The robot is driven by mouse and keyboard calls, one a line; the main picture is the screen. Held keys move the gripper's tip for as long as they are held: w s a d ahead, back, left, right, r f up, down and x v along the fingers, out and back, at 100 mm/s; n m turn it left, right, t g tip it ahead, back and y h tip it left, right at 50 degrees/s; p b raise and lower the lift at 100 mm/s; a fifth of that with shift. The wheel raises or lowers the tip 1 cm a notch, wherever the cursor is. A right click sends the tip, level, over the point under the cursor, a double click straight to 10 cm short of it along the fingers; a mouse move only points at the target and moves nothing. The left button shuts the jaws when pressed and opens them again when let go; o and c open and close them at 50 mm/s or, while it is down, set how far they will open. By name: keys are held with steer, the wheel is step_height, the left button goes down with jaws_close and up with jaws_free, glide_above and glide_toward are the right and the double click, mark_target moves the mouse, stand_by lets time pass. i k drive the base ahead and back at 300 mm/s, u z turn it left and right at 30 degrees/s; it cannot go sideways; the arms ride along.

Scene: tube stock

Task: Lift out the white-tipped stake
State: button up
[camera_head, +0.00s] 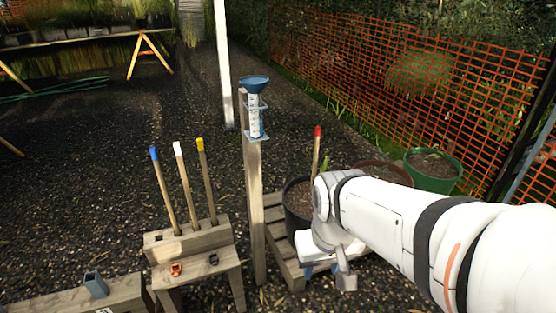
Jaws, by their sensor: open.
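The white-tipped stake (186,188) stands in a wooden stand (190,244) at the left, leaning slightly, with its lower end hidden in the stand. It is between a blue-tipped stake (164,190) on its left and a yellow-tipped stake (208,185) on its right. My gripper (328,275) is open at the end of my white arm, right of the stand and apart from the stakes. It is partly hidden by my wrist, and I see nothing held in it.
A post (254,205) with a blue-topped gauge (254,105) stands between the stand and my gripper. A red-tipped stake (316,150) rises from a dark pot (296,220) on a pallet (279,240). A green pot (433,171) is farther right. Open gravel lies behind the stakes.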

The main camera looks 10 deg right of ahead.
mark_target(176, 146)
steer(key=z, duration=1.5)
steer(key=k, duration=0.7)
steer(key=u, duration=1.85)
steer(key=i, duration=1)
steer(key=u, duration=0.05)
